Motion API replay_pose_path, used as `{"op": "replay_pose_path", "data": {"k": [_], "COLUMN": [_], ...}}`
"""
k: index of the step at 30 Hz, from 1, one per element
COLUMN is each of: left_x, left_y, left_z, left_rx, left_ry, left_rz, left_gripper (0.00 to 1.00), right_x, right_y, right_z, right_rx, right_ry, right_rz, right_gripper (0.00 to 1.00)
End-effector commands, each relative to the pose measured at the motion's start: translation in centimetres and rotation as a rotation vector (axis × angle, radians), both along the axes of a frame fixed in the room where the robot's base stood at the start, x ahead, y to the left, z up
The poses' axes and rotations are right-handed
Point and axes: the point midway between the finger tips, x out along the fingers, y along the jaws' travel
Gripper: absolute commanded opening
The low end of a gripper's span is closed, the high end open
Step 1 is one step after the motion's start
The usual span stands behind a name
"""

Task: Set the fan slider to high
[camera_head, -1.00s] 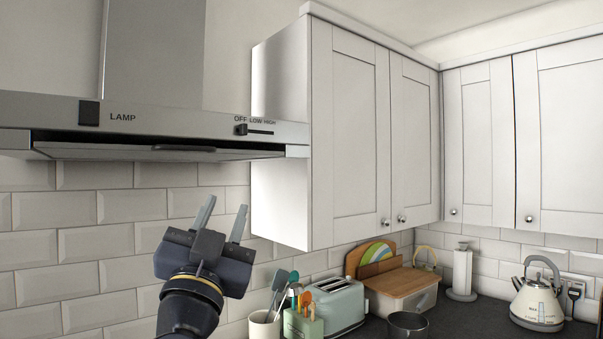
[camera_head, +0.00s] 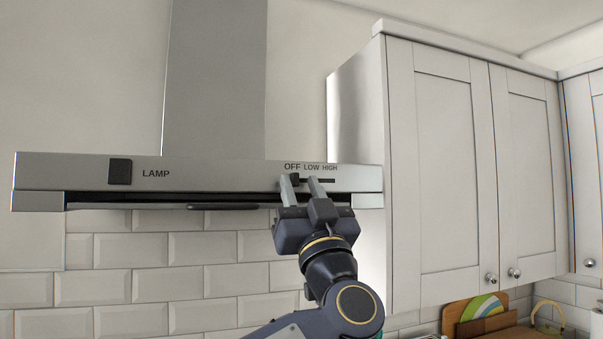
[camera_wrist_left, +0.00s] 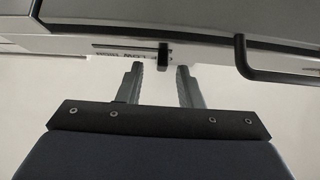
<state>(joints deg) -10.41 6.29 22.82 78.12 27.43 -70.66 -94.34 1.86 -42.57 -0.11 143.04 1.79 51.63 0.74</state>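The fan slider (camera_head: 295,180) is a small black knob at the left, OFF end of a dark slot (camera_head: 322,181) on the steel hood's front (camera_head: 230,173). OFF, LOW and HIGH are printed above the slot, left to right. My left gripper (camera_head: 302,182) is at the hood front, its fingers open and pointing up at the slot. In the wrist view the slider knob (camera_wrist_left: 164,55) shows beyond and between the spread fingertips (camera_wrist_left: 158,68). No contact with the knob is visible. My right gripper is not in view.
A black lamp switch (camera_head: 120,171) labelled LAMP is at the hood's left. A dark bar handle (camera_head: 225,206) runs under the hood. White cupboards (camera_head: 440,160) stand close on the right. Tiled wall (camera_head: 150,270) is below the hood.

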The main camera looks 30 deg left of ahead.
Motion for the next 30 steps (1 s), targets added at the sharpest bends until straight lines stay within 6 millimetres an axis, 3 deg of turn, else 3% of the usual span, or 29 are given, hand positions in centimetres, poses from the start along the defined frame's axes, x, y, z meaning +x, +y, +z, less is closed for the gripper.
{"op": "replay_pose_path", "data": {"k": [3, 12, 20, 30], "left_x": [0.46, 0.62, 0.61, 0.56], "left_y": [0.58, 0.76, 0.74, 0.77], "left_z": [0.86, 0.93, 0.93, 0.92], "left_rx": [0.000, 0.000, 0.000, 0.000], "left_ry": [0.000, -0.001, -0.001, -0.001], "left_rz": [0.001, -0.001, -0.001, -0.001], "left_gripper": [0.33, 0.33, 0.01, 0.00], "right_x": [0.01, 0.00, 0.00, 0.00], "right_y": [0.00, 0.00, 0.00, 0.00], "right_z": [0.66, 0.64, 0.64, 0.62], "right_rx": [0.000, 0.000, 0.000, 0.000], "right_ry": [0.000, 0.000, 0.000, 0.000], "right_rz": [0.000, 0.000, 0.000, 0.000], "right_gripper": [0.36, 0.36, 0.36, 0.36]}}
